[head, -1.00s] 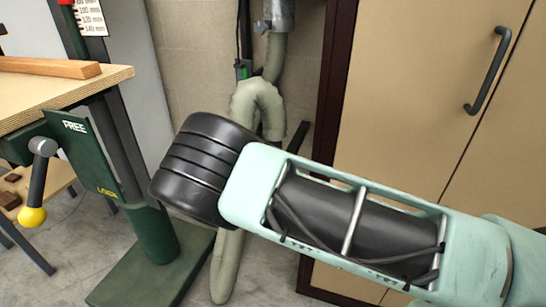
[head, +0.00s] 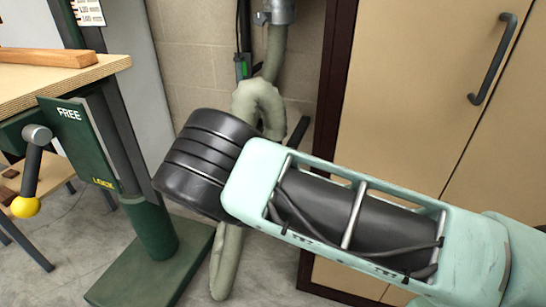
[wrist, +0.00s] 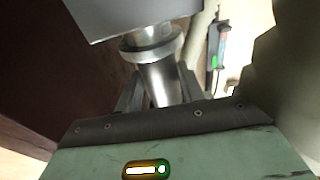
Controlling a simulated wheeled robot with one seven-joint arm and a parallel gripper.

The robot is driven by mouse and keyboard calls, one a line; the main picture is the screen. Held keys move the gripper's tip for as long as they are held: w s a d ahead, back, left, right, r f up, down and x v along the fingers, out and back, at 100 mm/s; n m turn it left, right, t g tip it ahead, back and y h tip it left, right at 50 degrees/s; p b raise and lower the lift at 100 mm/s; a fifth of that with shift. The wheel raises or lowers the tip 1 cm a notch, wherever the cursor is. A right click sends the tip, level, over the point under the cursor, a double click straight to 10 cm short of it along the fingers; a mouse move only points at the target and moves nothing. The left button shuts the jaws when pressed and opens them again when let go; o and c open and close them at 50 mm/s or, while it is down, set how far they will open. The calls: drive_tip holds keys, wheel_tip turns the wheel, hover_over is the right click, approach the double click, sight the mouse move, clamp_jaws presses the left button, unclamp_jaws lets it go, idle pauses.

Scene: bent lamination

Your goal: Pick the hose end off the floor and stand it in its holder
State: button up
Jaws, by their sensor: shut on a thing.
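The pale grey-green hose (head: 258,100) hangs from a metal duct (head: 277,12) by the block wall in the head view. It bends over in a loop, passes behind my arm and shows again as a lower length (head: 226,265) near the floor. In the wrist view my gripper (wrist: 160,88) is shut on a shiny metal tube with a collar, which I take as the hose end (wrist: 163,78). A flat grey piece (wrist: 150,14) is just beyond the collar; I cannot tell whether it belongs to the holder. My wrist hides the gripper in the head view.
A green bench stand (head: 155,235) with a wooden top (head: 60,85) and a yellow-knobbed lever (head: 28,185) is close on the left. A tan cabinet (head: 420,90) with a dark edge is on the right. A green-lit device (head: 243,68) hangs on the wall.

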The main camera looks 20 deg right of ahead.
drive_tip(key=shift+f, duration=0.15)
drive_tip(key=shift+f+b, duration=0.8)
drive_tip(key=shift+f, duration=0.1)
drive_tip(key=o, duration=1)
drive_tip(key=shift+r, duration=0.15)
drive_tip(key=shift+c, duration=0.2)
drive_tip(key=shift+s+a, duration=0.1)
drive_tip(key=p+v, duration=0.1)
drive_tip(key=v, duration=1.6)
drive_tip(key=shift+p, duration=0.3)
drive_tip(key=shift+s, duration=0.1)
